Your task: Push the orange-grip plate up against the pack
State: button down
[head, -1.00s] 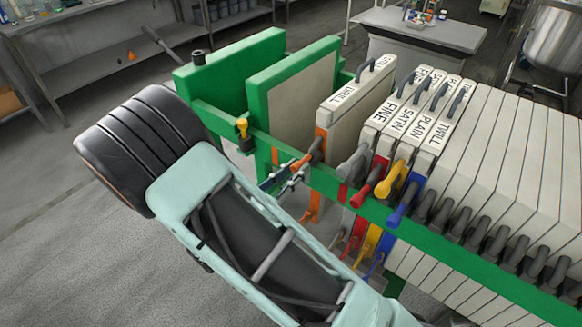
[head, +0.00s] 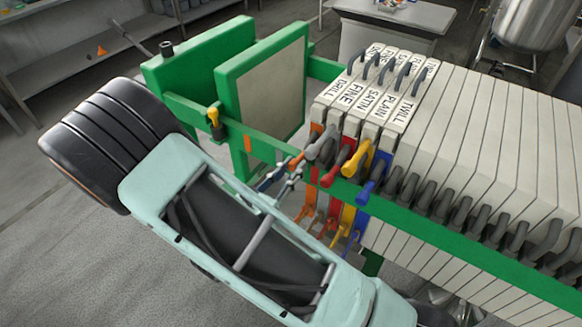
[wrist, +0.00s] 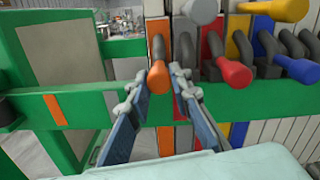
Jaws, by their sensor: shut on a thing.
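The orange-grip plate (head: 323,103), labelled DRILL, stands upright at the left end of the pack (head: 450,110). Its top lies beside the FINE plate (head: 347,108), with no clear gap visible between them. Its orange grip (wrist: 158,77) sticks out over the green rail, between the two fingers of my gripper (wrist: 160,84) in the wrist view. My gripper (head: 292,171) is shut on this grip, and also shows at the rail in the head view. The fingers partly hide the plate's lower edge.
Plates with grey, red, yellow (head: 357,158) and blue (head: 370,190) grips stand close together to the right. A green-framed press plate (head: 262,95) stands left, with an open space before the pack. The green rail (head: 430,222) runs along the front.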

jog(key=shift+s+d+f, duration=0.1)
jog(key=shift+s+d, duration=0.1)
jog(key=shift+d, duration=0.05)
jog(key=c, duration=1.7)
grip_release()
jog(key=shift+c, duration=0.2)
jog(key=shift+a, duration=0.15)
jog(key=v, duration=1.2)
